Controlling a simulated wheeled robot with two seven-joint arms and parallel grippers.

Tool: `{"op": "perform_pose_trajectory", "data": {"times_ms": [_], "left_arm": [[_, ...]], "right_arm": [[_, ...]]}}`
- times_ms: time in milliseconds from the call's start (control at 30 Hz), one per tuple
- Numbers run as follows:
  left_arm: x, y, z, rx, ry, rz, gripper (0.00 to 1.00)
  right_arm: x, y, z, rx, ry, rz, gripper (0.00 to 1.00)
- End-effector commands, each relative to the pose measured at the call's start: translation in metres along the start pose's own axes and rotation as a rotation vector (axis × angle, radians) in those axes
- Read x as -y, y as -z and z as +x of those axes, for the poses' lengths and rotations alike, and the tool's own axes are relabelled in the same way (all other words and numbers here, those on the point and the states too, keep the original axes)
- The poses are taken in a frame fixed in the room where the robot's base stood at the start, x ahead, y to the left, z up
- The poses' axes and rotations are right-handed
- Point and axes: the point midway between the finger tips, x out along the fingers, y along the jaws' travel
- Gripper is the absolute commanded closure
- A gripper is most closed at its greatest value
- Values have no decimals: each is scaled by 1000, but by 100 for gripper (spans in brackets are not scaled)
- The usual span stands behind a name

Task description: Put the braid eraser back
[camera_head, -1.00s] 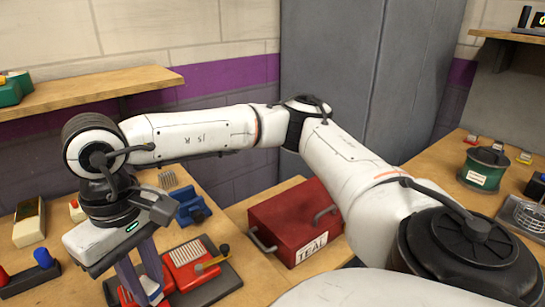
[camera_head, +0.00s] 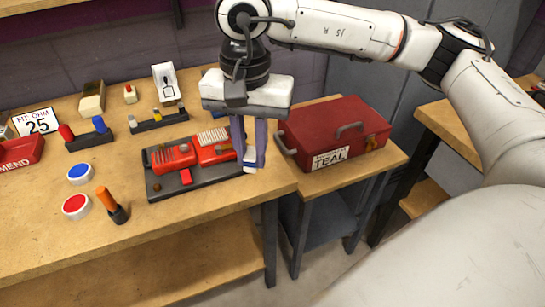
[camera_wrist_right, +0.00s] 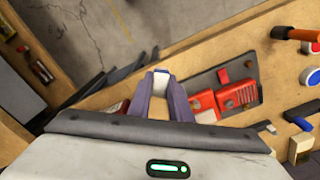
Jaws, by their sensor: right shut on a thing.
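My right gripper (camera_head: 251,160) points down over the right end of a dark tray (camera_head: 195,188) on the bench. It is shut on a small white piece with a blue end, which I take to be the braid eraser (camera_head: 250,169). In the right wrist view the eraser (camera_wrist_right: 161,77) sits between the fingertips. I cannot tell whether it touches the tray or bench. Red ribbed parts (camera_head: 173,159) lie in the tray, left of the gripper. My left gripper is not in view.
A red toolbox (camera_head: 335,130) labelled TEAL stands on a lower stand to the right. The bench's front left is clear.

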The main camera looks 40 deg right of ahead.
Motion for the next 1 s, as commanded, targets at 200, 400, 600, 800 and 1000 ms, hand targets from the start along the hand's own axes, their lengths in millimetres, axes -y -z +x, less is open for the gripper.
{"op": "perform_pose_trajectory", "data": {"times_ms": [200, 400, 600, 800, 1000], "left_arm": [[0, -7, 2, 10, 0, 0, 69], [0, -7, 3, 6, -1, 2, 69], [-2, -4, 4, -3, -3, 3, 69], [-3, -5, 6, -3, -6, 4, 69], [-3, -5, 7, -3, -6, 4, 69]], "right_arm": [[2, 28, -2, -4, 4, 672, 100], [3, 51, -3, -3, 6, 1287, 100], [1, 74, -4, -2, 1, 1904, 100], [-2, 94, -5, -5, -8, 2468, 100], [-5, 105, -4, -12, -17, 2822, 100]]}}
